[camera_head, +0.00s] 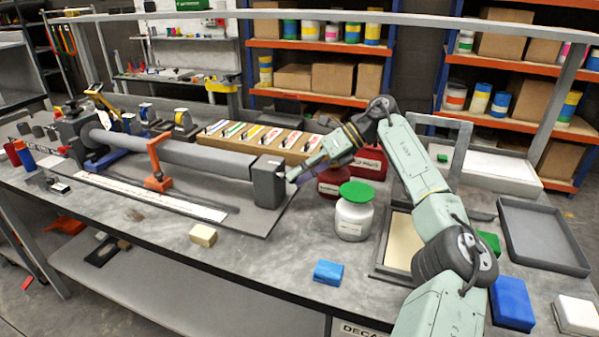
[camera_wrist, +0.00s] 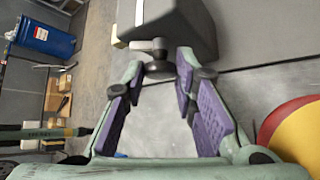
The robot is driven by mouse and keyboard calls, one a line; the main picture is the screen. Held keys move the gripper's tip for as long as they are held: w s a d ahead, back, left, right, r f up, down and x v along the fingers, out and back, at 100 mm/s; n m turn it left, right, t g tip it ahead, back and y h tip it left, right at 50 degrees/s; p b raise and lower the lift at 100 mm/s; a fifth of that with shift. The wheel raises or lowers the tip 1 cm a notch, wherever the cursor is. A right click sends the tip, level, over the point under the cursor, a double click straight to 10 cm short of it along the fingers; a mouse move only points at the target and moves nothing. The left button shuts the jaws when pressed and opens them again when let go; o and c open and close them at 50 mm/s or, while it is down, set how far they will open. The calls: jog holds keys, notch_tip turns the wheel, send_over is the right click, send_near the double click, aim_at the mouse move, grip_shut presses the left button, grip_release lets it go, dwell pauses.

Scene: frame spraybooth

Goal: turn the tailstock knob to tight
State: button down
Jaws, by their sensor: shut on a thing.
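The tailstock (camera_head: 268,184) is a dark grey block at the right end of the long grey tube on the workbench. Its knob (camera_wrist: 158,68) is small and dark, on a light metal stem against the grey block, in the wrist view. My gripper (camera_head: 297,178) reaches in from the right at the tailstock's right side. In the wrist view my gripper (camera_wrist: 159,66) has its purple-padded fingers on both sides of the knob, shut on it at the fingertips. In the head view the knob is too small and covered to make out.
A white jar with a green lid (camera_head: 355,212) and a dark red container (camera_head: 331,183) stand close to my gripper. An orange clamp (camera_head: 157,165) is by the tube.

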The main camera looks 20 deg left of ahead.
dwell(0.4)
jog(key=c, duration=1.3)
grip_release()
jog(key=shift+r, duration=0.1)
notch_tip(320, 180, up, 10)
jog(key=shift+f, duration=0.1)
